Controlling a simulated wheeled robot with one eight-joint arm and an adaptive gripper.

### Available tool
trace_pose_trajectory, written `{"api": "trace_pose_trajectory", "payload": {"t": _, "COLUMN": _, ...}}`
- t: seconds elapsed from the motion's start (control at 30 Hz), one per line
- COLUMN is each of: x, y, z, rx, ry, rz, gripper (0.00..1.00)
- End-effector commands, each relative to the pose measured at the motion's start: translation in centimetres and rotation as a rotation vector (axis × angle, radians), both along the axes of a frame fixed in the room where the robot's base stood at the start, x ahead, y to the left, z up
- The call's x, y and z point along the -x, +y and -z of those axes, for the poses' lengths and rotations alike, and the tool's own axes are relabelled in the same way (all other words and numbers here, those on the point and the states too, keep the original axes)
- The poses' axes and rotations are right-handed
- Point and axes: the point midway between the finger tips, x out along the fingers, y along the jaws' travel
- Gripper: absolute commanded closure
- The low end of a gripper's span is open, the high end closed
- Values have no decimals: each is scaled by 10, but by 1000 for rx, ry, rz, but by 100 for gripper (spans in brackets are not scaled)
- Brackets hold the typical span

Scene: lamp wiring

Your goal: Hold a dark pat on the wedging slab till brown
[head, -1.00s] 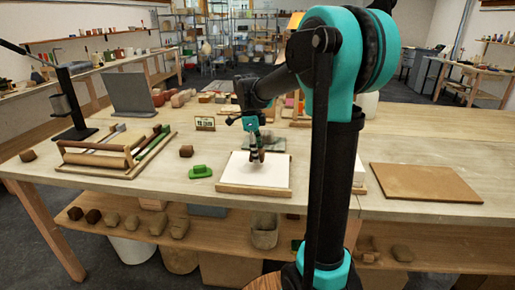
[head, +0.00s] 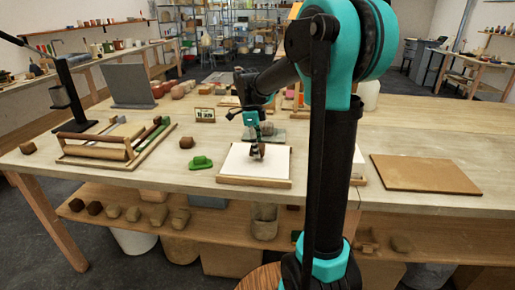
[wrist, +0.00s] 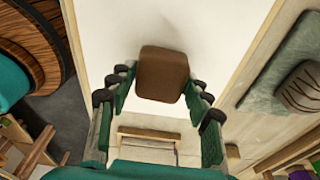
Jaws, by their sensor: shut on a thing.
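The wedging slab (head: 246,167) is a white slab with wooden edging near the front middle of the table. It fills the middle of the wrist view as a pale surface (wrist: 110,40). My gripper (head: 257,154) is over the slab, pointing down. In the wrist view, my gripper (wrist: 158,98) is shut on a brown pat (wrist: 162,74) with its fingers at both sides. The pat is at or just above the slab; I cannot tell if it touches. Another dark brown pat (head: 187,142) lies on the table left of the slab, and one (head: 27,148) is at the far left.
A green tool (head: 201,163) lies left of the slab. A wooden rack with rollers (head: 97,153) and a black stand (head: 72,100) are further left. A small sign (head: 205,115) stands behind. A brown board (head: 425,173) lies right. Bare tabletop separates these.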

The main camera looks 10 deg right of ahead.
Motion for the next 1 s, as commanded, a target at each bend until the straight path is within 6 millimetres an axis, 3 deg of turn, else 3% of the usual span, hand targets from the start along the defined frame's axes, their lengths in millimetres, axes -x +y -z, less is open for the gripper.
{"api": "trace_pose_trajectory", "payload": {"t": 0.5, "x": 0, "y": 0, "z": 19, "rx": 0, "ry": 0, "rz": 0, "gripper": 88}}
{"api": "trace_pose_trajectory", "payload": {"t": 1.0, "x": 0, "y": 0, "z": 19, "rx": 0, "ry": 0, "rz": 0, "gripper": 88}}
